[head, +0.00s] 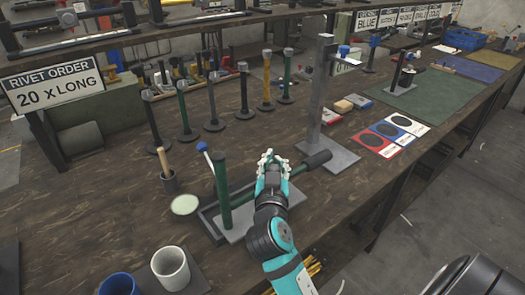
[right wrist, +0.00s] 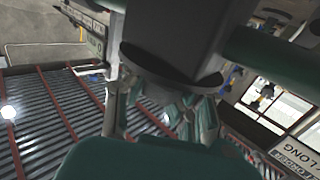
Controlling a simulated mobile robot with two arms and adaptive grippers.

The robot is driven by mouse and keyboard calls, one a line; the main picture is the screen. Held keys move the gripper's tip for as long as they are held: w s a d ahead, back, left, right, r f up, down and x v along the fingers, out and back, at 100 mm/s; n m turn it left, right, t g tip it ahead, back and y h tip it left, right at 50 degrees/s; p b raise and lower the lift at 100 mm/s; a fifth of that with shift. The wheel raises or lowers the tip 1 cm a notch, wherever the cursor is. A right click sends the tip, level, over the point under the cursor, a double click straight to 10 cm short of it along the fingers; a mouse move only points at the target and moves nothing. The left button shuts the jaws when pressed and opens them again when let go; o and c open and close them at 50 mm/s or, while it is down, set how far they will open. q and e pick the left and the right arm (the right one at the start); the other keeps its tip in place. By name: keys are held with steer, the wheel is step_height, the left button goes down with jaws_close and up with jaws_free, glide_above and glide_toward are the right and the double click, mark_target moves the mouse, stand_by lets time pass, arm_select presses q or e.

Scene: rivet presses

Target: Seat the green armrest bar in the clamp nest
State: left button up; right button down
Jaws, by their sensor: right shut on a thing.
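In the right wrist view a dark part (right wrist: 170,65) and a green bar (right wrist: 272,50) show close to the camera. A grey plate with a dark rim (head: 232,234), perhaps the clamp nest, lies left of and below the gripper. A green upright post (head: 221,195) stands there, beside a blue-tipped lever (head: 203,147). Contact between bar and nest cannot be told. My left gripper is out of view.
A tall grey press column (head: 322,90) stands on a plate just beyond the bar. Several upright posts line the back, including a green one (head: 184,112). A white cup (head: 171,268) and blue cup (head: 119,285) stand in front. Coloured cards (head: 380,138) lie right.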

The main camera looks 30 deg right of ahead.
steer(key=shift+w, duration=0.2)
steer(key=shift+s+r, duration=0.1)
steer(key=shift+r, duration=0.05)
steer(key=shift+s+r, duration=0.2)
steer(key=shift+s, duration=0.2)
steer(key=shift+w+f, duration=0.2)
steer(key=shift+f, duration=0.05)
steer(key=shift+w+f+b, duration=0.35)
steer(key=shift+f+b, duration=0.05)
steer(key=shift+b, duration=0.05)
steer(key=shift+w+a+f+b, duration=0.1)
steer(key=shift+w+f+b, duration=0.35)
steer(key=shift+b, duration=0.05)
steer(key=shift+w+f, duration=0.1)
steer(key=shift+w, duration=0.2)
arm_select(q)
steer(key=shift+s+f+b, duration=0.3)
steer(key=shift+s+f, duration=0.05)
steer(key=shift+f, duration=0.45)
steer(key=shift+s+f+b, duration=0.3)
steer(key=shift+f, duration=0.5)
arm_select(e)
steer(key=shift+w+a, duration=0.2)
steer(key=shift+w, duration=2.15)
